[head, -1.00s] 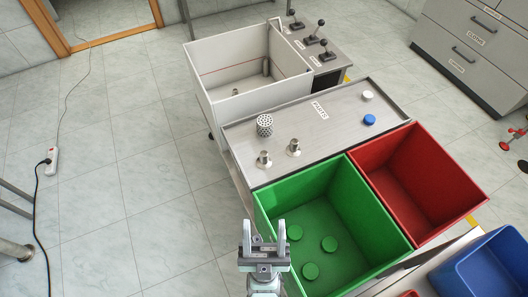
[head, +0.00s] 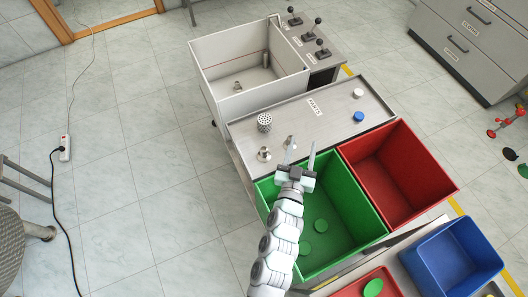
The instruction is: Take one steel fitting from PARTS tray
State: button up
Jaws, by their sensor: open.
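The PARTS tray (head: 338,132) is a flat metal tray with a low rim, in the middle of the head view. Two steel fittings stand near its front left edge: the left fitting (head: 264,154) is in plain view, and the right fitting (head: 291,141) is partly hidden by my gripper. My gripper (head: 299,154) is open and empty, its two fingers pointing toward the tray. Its fingertips appear just at the right fitting in the picture; I cannot tell how high it is above it.
A perforated metal cylinder (head: 264,122), a white cap (head: 358,93) and a blue cap (head: 359,117) are on the tray. A green bin (head: 345,220) with green discs and a red bin (head: 412,170) adjoin its front. A white bin (head: 222,93) stands behind; a blue bin (head: 455,250) is front right.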

notch_tip(320, 180, down, 5)
jog(key=a+n+g+y, duration=0.2)
jog(key=g+y, duration=0.1)
jog(key=n+g+y, duration=0.3)
jog(key=y, duration=0.2)
send_near(266, 153)
jog(key=x, duration=0.3)
jog(key=shift+w+f, duration=0.1)
jog(key=shift+w, duration=0.1)
jog(key=shift+w+a+f, duration=0.1)
jog(key=shift+f, duration=0.1)
jog(key=b+x, duration=0.1)
jog(key=x, duration=0.4)
jog(key=shift+w, duration=0.35)
jog(key=x, duration=0.1)
jog(key=b+x, duration=0.1)
jog(key=x, duration=0.2)
jog(key=shift+w+a, duration=0.1)
jog(key=shift+a, duration=0.2)
jog(key=shift+w, duration=0.25)
jog(key=shift+s, duration=0.1)
jog(key=shift+c, duration=0.5)
jog(key=shift+f, duration=0.1)
grip_shut()
